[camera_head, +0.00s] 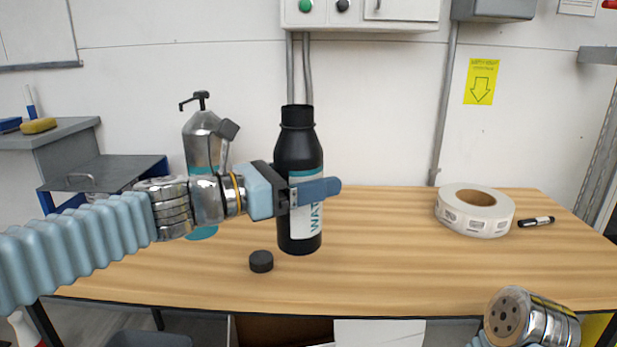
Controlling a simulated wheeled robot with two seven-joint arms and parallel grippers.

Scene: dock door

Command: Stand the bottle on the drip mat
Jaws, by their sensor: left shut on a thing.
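A black bottle (299,153) with a white and teal label is upright in front of the wall, at the middle of the view. My left gripper (308,190) is shut around its middle and covers part of the label. I cannot tell whether its base touches the table. A teal patch (202,233) shows on the table below my left wrist, mostly hidden by it. It may be the drip mat or the bottom of the pump dispenser behind; I cannot tell which. My right arm shows at the bottom right, without its gripper fingers.
A black cap (261,261) lies on the wooden table (400,265) just left of the bottle's base. A grey pump dispenser (201,135) stands behind my left wrist. A label roll (475,211) and a black marker (536,221) lie at the right. The table between bottle and roll is clear.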

